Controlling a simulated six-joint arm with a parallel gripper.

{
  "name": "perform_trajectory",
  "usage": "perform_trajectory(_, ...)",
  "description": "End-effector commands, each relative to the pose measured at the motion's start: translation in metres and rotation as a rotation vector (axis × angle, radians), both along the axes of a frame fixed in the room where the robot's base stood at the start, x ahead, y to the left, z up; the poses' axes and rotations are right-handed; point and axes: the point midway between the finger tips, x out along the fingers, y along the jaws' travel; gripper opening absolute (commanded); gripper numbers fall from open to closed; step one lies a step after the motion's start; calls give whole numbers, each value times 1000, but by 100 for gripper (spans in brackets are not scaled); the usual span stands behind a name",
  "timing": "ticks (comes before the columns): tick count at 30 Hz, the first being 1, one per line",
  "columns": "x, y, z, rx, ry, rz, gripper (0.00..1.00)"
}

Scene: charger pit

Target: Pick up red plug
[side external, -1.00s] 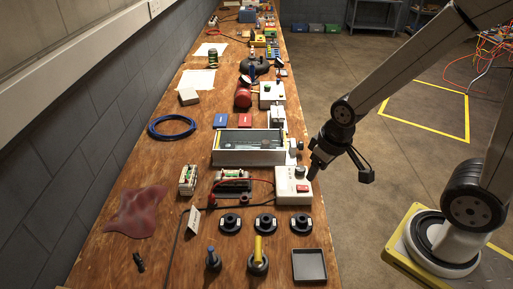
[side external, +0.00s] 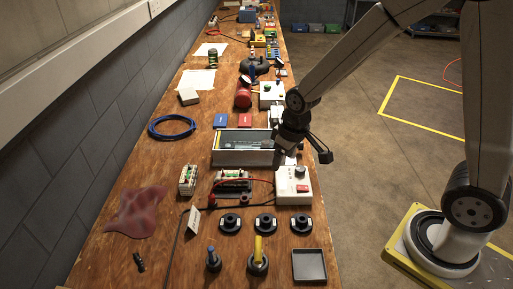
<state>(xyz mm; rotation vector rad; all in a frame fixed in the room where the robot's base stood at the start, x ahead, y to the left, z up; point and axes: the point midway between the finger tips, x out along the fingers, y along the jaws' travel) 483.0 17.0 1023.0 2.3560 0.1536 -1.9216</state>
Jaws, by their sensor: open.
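A red cable (side external: 253,182) arches from the white control box (side external: 293,186) over to the left of the dark terminal block (side external: 232,187). A small dark red piece (side external: 244,199) sits in front of that block. It may be the red plug, but it is too small to tell. My gripper (side external: 281,160) points down above the bench, just behind the control box and by the right end of the long grey case (side external: 236,158). Its jaws are open and I see nothing between them. It is apart from the red cable and the small red piece.
Three black round sockets (side external: 265,223) stand in a row nearer the camera. A blue-topped peg (side external: 213,259), a yellow peg (side external: 258,251) and a shallow dark tray (side external: 309,265) are in front of them. A blue cable coil (side external: 172,127) lies at left. The floor at right is open.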

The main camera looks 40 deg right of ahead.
Motion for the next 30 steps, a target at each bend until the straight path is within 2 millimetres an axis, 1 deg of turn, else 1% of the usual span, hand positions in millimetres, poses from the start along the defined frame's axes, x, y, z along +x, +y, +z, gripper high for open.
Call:
perform_trajectory(1, 14, 4, -5, -2, 6, 21, 74)
perform_trajectory(6, 53, 15, -20, -7, 19, 90, 74)
perform_trajectory(11, 88, 27, -37, -11, 32, 155, 74)
perform_trajectory(15, 115, 39, -56, -13, 43, 211, 74)
perform_trajectory(17, 126, 44, -65, -14, 47, 237, 74)
perform_trajectory(24, 163, 65, -104, -18, 64, 336, 74)
perform_trajectory(30, 184, 80, -136, -17, 76, 406, 74)
